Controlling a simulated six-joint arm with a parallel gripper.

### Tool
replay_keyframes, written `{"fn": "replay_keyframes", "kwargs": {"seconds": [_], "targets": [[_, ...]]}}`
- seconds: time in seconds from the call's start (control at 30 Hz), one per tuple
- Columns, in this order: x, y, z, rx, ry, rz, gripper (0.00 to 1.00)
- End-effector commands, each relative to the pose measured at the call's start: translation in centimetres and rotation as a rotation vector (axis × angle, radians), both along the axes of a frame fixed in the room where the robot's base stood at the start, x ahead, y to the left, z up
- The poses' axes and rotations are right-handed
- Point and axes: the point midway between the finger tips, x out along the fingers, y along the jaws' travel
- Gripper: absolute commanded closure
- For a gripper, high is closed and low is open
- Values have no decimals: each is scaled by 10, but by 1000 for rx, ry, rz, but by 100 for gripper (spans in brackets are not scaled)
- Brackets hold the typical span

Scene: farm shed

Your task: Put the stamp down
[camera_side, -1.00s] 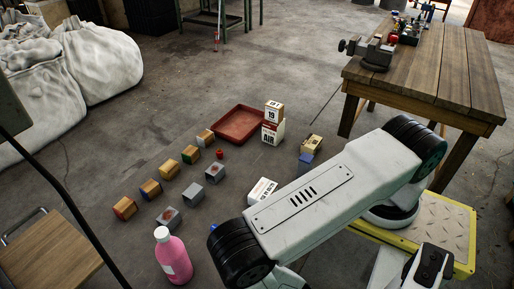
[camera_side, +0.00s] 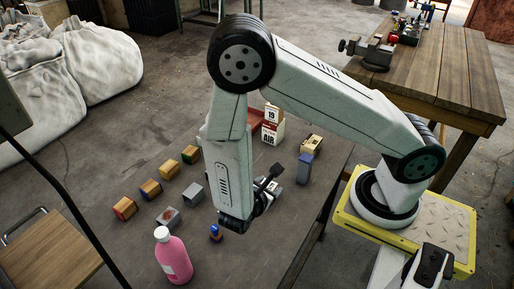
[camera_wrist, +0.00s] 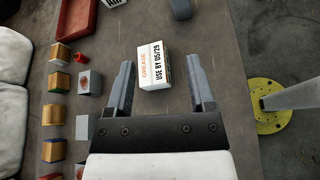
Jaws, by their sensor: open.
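A small stamp with a blue knob and wooden base (camera_side: 215,232) stands upright on the dark work surface in the side view, near the pink bottle. It is apart from my gripper and I cannot make it out in the wrist view. My gripper (camera_wrist: 161,82) is open and empty in the wrist view; it also shows in the side view (camera_side: 272,182). A white carton reading "GREASE, USE BY 05/29" (camera_wrist: 153,66) lies just ahead of and between the fingers, with its label facing up.
Several colour-ended wooden blocks (camera_side: 150,188) and grey blocks (camera_side: 193,193) stand in rows at left. A pink bottle (camera_side: 175,260) stands in front. A red tray (camera_wrist: 76,22) and stacked cartons (camera_side: 272,130) are farther back. The surface's edge (camera_side: 318,222) runs on the right.

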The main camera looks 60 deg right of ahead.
Motion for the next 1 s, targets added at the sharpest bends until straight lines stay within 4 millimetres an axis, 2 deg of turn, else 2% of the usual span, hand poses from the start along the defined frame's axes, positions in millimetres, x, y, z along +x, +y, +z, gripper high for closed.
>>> {"fn": "replay_keyframes", "kwargs": {"seconds": [0.17,0.43,0.67,1.0], "targets": [[-13,-6,17,187,-55,-249,31],[-23,-1,40,482,-195,-579,31],[-16,6,64,736,-384,-821,31],[11,2,109,1060,-746,-1077,31]]}}
